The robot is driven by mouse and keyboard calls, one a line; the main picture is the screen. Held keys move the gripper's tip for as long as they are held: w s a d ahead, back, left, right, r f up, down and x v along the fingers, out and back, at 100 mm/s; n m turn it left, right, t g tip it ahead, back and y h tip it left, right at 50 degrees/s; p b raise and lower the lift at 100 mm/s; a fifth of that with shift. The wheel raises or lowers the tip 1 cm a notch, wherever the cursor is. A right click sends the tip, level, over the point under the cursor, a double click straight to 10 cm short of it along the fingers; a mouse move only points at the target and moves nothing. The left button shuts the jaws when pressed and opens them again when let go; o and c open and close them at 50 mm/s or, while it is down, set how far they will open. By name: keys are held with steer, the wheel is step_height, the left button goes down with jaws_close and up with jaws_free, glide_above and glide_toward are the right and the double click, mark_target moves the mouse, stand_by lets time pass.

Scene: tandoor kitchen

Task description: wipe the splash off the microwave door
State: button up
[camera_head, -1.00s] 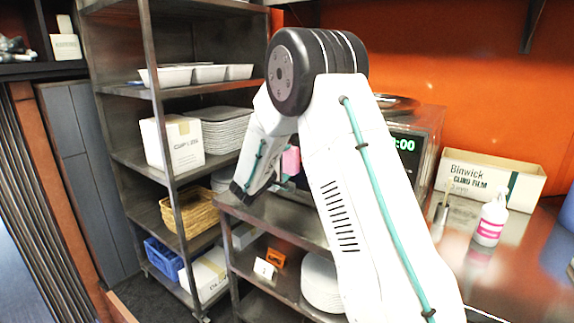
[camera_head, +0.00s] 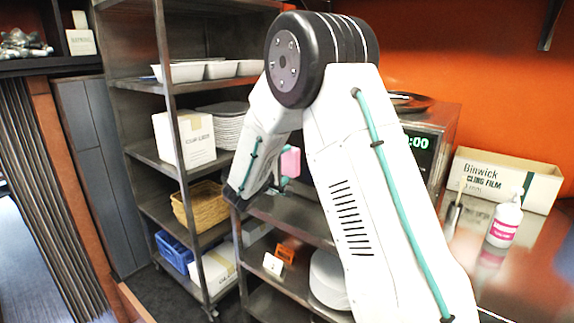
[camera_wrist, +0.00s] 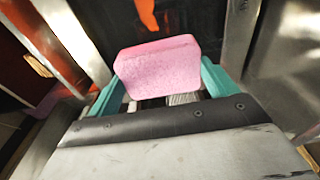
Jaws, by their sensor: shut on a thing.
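My gripper (camera_wrist: 160,85) is shut on a pink sponge (camera_wrist: 160,68), held between its teal fingers. The sponge also shows in the head view (camera_head: 291,161), left of my upper arm. The microwave (camera_head: 428,140), with a green lit display, stands on the steel counter and is mostly hidden behind my arm. In the wrist view, a dark glossy panel lies beyond the sponge, with an orange mark (camera_wrist: 148,12) above it. I cannot tell whether that mark is the splash or a reflection. Contact between sponge and panel cannot be made out.
A cling film box (camera_head: 502,180) and a white bottle with a pink label (camera_head: 505,222) stand on the counter right of the microwave. A dark plate (camera_head: 410,101) is on top of the microwave. A metal rack (camera_head: 165,95) with trays, boxes and baskets stands at left.

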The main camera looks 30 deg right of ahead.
steer(key=shift+v, duration=1.45)
steer(key=shift+w+a, duration=0.1)
steer(key=shift+w, duration=0.05)
steer(key=shift+s+d+x, duration=0.1)
steer(key=shift+s+x, duration=0.05)
steer(key=shift+x, duration=1)
steer(key=shift+s+d+x, duration=0.1)
steer(key=shift+s+x, duration=0.05)
steer(key=shift+x, duration=1)
steer(key=shift+s+d+x, duration=0.1)
steer(key=shift+s+x, duration=0.05)
steer(key=shift+x, duration=1)
steer(key=shift+x, duration=0.95)
steer(key=shift+s, duration=0.15)
steer(key=shift+s+d, duration=0.3)
steer(key=shift+s, duration=0.65)
steer(key=shift+s+d, duration=0.3)
steer(key=shift+s, duration=0.7)
